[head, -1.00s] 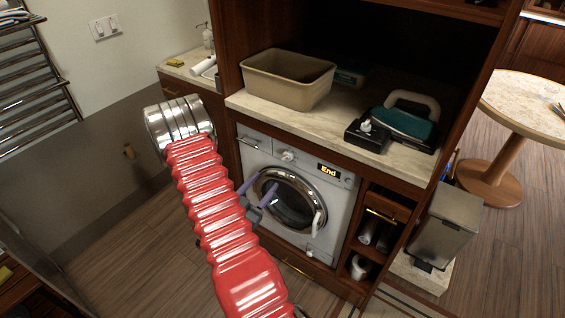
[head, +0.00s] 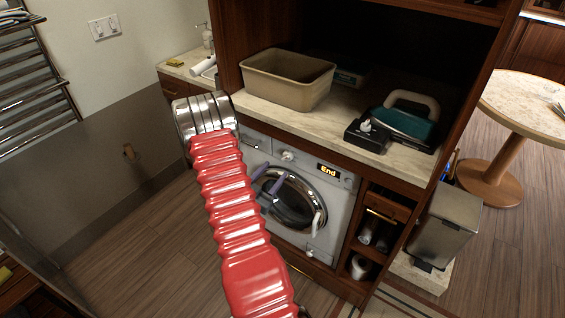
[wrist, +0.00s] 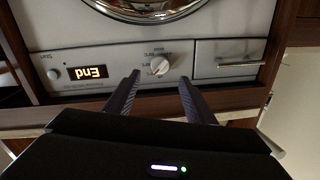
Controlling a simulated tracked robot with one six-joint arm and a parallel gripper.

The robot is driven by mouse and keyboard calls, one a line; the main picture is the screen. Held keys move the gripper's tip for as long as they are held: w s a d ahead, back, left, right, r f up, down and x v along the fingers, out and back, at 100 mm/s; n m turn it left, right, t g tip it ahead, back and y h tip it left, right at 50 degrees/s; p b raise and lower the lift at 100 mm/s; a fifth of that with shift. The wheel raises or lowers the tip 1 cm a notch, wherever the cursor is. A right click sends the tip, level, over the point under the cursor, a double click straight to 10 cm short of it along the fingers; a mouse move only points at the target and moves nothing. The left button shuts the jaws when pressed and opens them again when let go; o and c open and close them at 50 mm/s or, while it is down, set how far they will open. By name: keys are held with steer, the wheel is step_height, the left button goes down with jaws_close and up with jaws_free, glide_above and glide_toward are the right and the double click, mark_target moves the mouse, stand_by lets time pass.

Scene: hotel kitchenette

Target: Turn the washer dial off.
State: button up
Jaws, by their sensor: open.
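The washer (head: 345,185) is a white front-loader under the counter, and its display reads "End". Its dial (head: 287,155) is a small pale round knob on the panel, left of the display. In the wrist view, which is upside down, the dial (wrist: 159,66) is unobstructed, with a pointer ridge that looks tilted; the printed marks are too small to read. My gripper (head: 270,178) is open and empty in front of the washer, below the dial in the head view. In the wrist view my gripper (wrist: 160,79) has its two fingers spread, with the dial centred between the tips, apparently not touching it.
The washer's round door (head: 298,203) is closed, below the panel. A drawer front (wrist: 228,62) lies beside the dial. The counter (head: 300,118) above holds a beige tub (head: 288,83) and a teal iron (head: 402,122). Floor to the left is clear.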

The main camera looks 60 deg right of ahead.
mark_target(285, 159)
steer(key=d, duration=0.7)
steer(key=shift+s+d, duration=0.25)
steer(key=shift+d, duration=0.05)
steer(key=shift+c, duration=0.3)
steer(key=c, duration=0.9)
steer(key=shift+a, duration=0.3)
steer(key=shift+c, duration=0.4)
steer(key=shift+d, duration=0.25)
steer(key=shift+c, duration=0.2)
